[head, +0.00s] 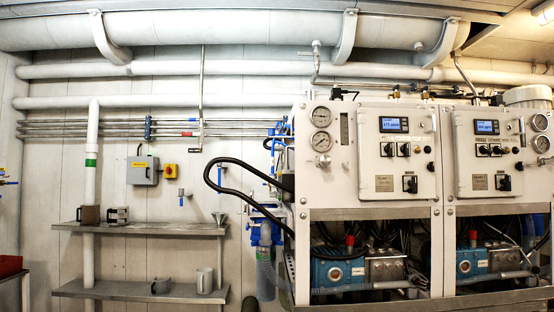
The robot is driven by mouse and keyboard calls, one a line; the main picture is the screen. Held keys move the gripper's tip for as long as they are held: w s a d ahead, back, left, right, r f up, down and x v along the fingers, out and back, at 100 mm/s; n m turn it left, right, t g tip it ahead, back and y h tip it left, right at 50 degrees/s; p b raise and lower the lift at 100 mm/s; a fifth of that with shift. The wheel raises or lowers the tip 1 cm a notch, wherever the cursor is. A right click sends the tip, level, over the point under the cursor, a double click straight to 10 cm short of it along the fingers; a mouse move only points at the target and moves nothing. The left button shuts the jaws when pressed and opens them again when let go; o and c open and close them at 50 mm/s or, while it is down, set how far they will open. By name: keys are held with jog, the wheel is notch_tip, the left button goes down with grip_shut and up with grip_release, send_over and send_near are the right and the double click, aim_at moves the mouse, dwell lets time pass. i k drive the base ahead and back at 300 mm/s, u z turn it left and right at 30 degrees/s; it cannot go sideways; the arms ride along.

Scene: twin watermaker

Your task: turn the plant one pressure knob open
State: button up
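Two white watermaker cabinets stand side by side at the right in the head view. The left cabinet (352,195) has two round gauges, an upper gauge (321,117) and a lower gauge (320,141). Below the lower gauge is a small round knob (323,160). Its panel holds a lit display (394,125), small black knobs (389,149) and a black switch (410,184). I cannot tell which knob is the pressure knob or how far it is turned. My gripper is not in view.
The right cabinet (507,196) has a similar panel. Blue pumps, including the left pump (338,272), sit in the open frames below. A black hose (236,162) loops out left of the left cabinet. Metal shelves (140,229) with jugs and tins line the left wall.

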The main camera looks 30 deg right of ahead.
aim_at(324, 160)
jog(key=u, duration=0.25)
jog(key=k, duration=0.45)
jog(key=u, duration=0.65)
jog(key=i, duration=1.05)
jog(key=z, duration=1.25)
jog(key=i, duration=0.8)
jog(key=z, duration=0.9)
